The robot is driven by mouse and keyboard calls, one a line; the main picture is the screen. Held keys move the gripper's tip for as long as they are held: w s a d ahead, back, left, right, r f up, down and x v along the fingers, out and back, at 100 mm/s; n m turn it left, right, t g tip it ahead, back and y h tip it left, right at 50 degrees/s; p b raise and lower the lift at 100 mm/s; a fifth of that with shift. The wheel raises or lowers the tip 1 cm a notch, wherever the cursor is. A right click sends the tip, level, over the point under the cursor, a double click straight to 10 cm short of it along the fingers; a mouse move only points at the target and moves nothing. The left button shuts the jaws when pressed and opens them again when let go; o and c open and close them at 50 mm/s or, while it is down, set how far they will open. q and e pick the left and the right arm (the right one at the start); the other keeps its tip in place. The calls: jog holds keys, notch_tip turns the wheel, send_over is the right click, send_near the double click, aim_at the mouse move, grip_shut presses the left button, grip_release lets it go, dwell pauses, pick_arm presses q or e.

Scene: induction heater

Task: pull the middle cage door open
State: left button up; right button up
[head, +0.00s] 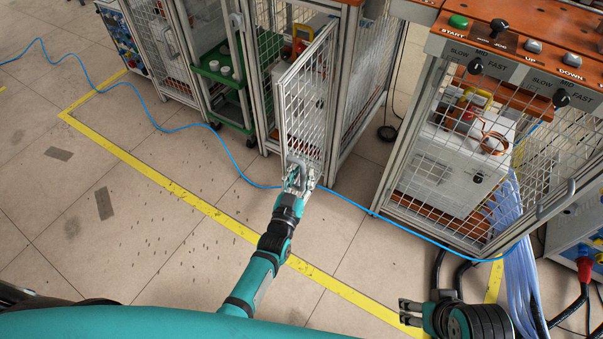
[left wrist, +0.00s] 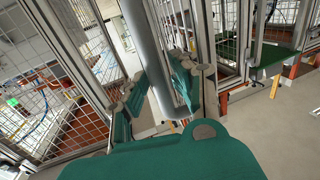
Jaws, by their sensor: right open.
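The middle cage door (head: 308,98), a grey frame with white wire mesh, stands swung outward from its cage at an angle. My left gripper (head: 298,178) is at the door's lower front edge. In the left wrist view, its teal fingers (left wrist: 170,90) lie on either side of a grey upright bar (left wrist: 165,50), which looks like the door's handle. The bar partly covers one finger, and I cannot tell whether the fingers press on it. My right gripper (head: 411,312) is open and empty at the lower right, away from the door.
A cage (head: 440,165) with a control panel (head: 530,50) stands at the right. A green trolley (head: 222,75) is left of the door. A blue cable (head: 160,131) crosses the floor beneath. The tiled floor (head: 150,210) in front is mostly clear, with yellow tape.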

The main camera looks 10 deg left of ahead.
pick_arm(q)
jog(key=shift+o, duration=0.7)
jog(key=shift+w, duration=0.15)
jog(key=s+a, duration=0.1)
jog(key=s, duration=1.1)
jog(key=shift+w+a, duration=0.1)
jog(key=shift+a, duration=0.05)
